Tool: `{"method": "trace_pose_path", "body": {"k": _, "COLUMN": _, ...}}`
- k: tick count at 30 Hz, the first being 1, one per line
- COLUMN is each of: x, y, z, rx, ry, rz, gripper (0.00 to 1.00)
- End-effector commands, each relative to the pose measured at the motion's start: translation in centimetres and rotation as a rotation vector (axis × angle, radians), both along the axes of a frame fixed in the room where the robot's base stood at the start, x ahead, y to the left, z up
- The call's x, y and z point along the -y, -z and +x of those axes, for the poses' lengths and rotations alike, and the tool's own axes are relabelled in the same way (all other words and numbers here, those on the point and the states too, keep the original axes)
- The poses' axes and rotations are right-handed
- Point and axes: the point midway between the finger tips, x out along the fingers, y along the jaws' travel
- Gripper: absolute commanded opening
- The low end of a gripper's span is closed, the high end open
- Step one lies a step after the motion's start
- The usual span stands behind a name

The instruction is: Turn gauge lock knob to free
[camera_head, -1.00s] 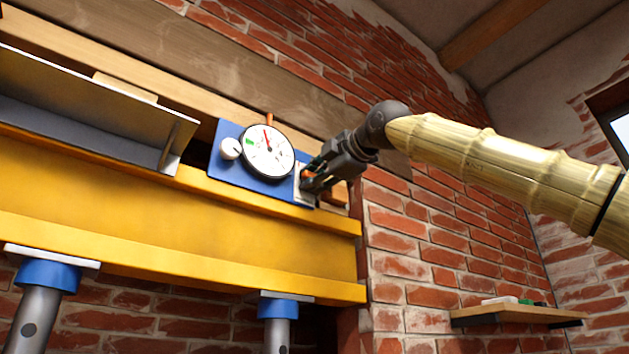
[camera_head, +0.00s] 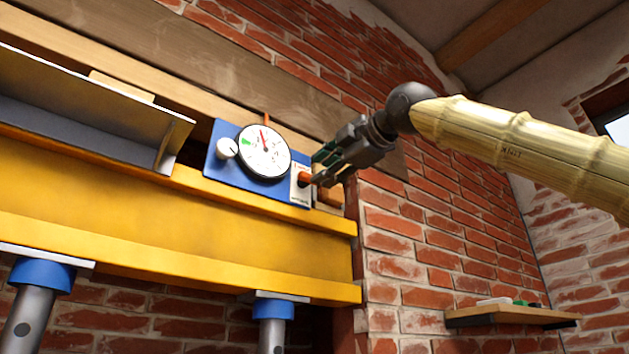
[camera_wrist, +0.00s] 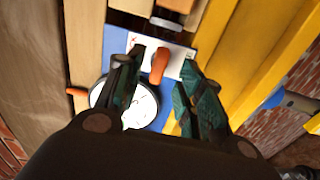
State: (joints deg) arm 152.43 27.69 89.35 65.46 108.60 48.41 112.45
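The gauge lock knob is orange (camera_head: 304,179) and sits on a white label plate (camera_head: 300,194) at the right end of the blue gauge panel (camera_head: 231,171). In the wrist view the orange knob (camera_wrist: 159,66) is elongated and lies between and beyond my fingertips. The round white dial gauge (camera_head: 264,151) has a red needle and a green mark. My gripper (camera_head: 322,168) is right of the knob, its fingers apart. In the wrist view my gripper (camera_wrist: 162,72) is open, with a visible gap on both sides of the knob. The label's writing is too small to read.
A yellow beam (camera_head: 180,225) runs below the panel, on posts with blue collars (camera_head: 273,309). A grey metal channel (camera_head: 90,110) lies to the left. A small white knob (camera_head: 228,148) is beside the dial. A wall shelf (camera_head: 510,315) is at lower right.

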Motion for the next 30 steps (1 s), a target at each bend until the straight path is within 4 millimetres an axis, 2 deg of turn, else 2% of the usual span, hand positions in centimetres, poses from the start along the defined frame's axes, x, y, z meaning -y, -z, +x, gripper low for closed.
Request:
{"method": "trace_pose_path", "body": {"k": 3, "x": 1.4, "y": 0.0, "z": -1.9, "rx": 0.001, "ry": 0.000, "rz": 0.000, "gripper": 0.38}}
{"method": "trace_pose_path", "body": {"k": 12, "x": 3.5, "y": 0.0, "z": -4.8, "rx": 0.000, "ry": 0.000, "rz": 0.000, "gripper": 0.38}}
{"method": "trace_pose_path", "body": {"k": 30, "x": 3.8, "y": 0.1, "z": -5.2, "rx": -0.001, "ry": 0.000, "rz": -0.001, "gripper": 0.38}}
